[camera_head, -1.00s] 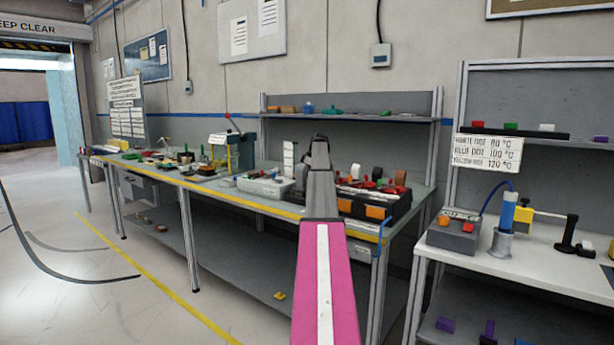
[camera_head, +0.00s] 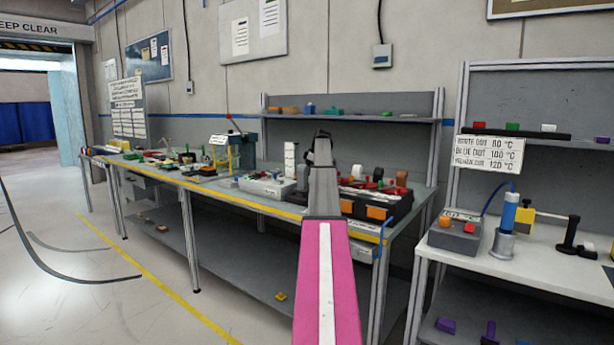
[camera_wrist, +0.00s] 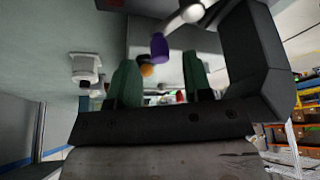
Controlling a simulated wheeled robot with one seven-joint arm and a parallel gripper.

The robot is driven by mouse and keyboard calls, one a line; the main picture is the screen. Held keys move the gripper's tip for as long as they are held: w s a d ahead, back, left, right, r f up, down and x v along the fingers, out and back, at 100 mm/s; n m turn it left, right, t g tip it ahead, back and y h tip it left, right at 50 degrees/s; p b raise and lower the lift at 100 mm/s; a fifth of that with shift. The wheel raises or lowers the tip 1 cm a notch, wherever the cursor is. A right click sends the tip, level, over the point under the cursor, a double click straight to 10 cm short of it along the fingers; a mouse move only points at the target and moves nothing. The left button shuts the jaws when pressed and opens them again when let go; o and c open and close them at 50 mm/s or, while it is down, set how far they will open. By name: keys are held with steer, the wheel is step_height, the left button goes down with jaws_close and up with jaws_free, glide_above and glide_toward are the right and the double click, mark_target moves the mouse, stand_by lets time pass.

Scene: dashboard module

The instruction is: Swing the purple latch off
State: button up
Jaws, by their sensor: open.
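In the wrist view, my gripper (camera_wrist: 160,78) has its two green fingers spread apart, with nothing held between them. A purple part (camera_wrist: 158,46), which looks like the latch, shows ahead of the gap between the fingers, apart from both. A round orange part (camera_wrist: 147,70) sits just beside it, nearer the left finger. In the head view my arm covers the area in front of it, and I cannot make out the latch or my fingertips there.
In the head view, a long bench (camera_head: 247,204) carries a light grey box (camera_head: 267,187) and a dark case with orange latches (camera_head: 376,212). A white table (camera_head: 545,262) stands at the right. In the wrist view, a white fitting (camera_wrist: 86,68) is at the left.

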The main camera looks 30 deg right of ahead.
steer(key=v, duration=0.8)
steer(key=shift+r, duration=0.25)
steer(key=shift+s, duration=0.2)
